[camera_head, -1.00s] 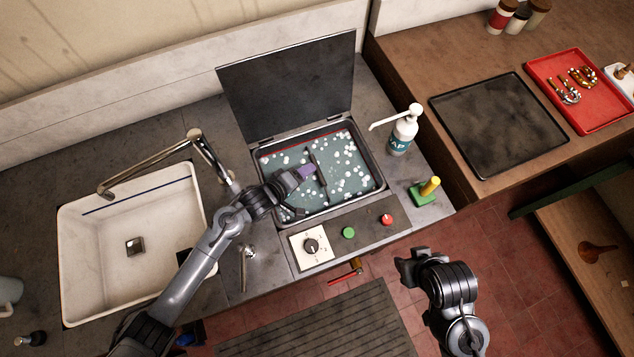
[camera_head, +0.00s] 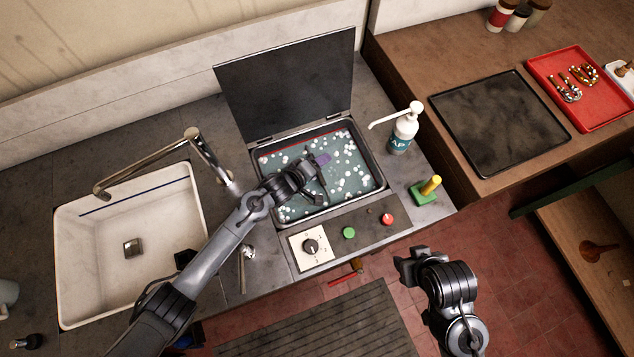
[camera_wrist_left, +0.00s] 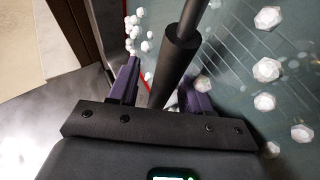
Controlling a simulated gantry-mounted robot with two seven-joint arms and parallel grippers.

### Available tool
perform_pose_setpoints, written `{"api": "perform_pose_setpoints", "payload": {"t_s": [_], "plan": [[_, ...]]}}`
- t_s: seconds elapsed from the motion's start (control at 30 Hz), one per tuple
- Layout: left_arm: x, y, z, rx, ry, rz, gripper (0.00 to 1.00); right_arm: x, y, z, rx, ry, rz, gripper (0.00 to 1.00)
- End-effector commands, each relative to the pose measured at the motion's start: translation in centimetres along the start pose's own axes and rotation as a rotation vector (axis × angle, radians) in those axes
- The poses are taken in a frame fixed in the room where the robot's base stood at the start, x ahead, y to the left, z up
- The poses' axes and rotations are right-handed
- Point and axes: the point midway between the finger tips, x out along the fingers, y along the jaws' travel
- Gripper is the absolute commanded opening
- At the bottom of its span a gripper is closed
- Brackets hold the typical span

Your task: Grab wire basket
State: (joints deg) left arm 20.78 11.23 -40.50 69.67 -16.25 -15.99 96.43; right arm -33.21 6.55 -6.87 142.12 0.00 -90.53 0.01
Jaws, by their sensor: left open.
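The wire basket sits under bubbly teal liquid in the open tank. Its thin wires (camera_wrist_left: 245,45) show faintly in the left wrist view, and the liquid blurs most of it. Its dark round handle (camera_wrist_left: 182,50) rises between the two purple fingers of my left gripper (camera_wrist_left: 162,85). The fingers are open, with a gap visible on the left side of the handle; I cannot tell whether the right finger touches. In the head view my left gripper (camera_head: 319,175) is over the middle of the tank and hides most of the handle. My right gripper (camera_head: 405,268) hangs in front of the counter, away from the basket.
The tank's raised lid (camera_head: 287,85) stands behind. A soap bottle (camera_head: 404,132) and a green block with a yellow grip (camera_head: 427,190) are on the right. The sink (camera_head: 100,270) and faucet (camera_head: 200,150) are on the left. Knob and buttons line the tank's front.

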Motion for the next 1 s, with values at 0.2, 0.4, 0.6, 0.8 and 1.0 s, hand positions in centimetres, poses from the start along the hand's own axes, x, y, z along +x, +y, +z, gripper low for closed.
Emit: {"api": "perform_pose_setpoints", "payload": {"t_s": [0.2, 0.4, 0.6, 0.8, 1.0], "plan": [[-0.03, 0.02, -0.01, 0.000, 0.000, 0.000, 0.29, 0.00, 0.01, 0.00, -0.001, 0.000, 0.000, 0.43], [-0.04, 0.01, -0.02, 0.000, 0.000, 0.000, 0.00, 0.02, 0.11, 0.03, -0.005, -0.001, 0.004, 0.43], [-0.04, 0.01, -0.02, 0.000, 0.000, 0.000, 0.00, 0.03, 0.22, 0.07, -0.010, -0.002, 0.007, 0.43], [-0.04, 0.02, -0.02, 0.000, 0.000, 0.000, 0.00, 0.03, 0.21, 0.08, -0.009, -0.002, 0.007, 0.43], [-0.04, 0.02, -0.02, 0.000, 0.000, 0.000, 0.00, 0.03, 0.17, 0.07, -0.007, -0.002, 0.006, 0.43]]}}
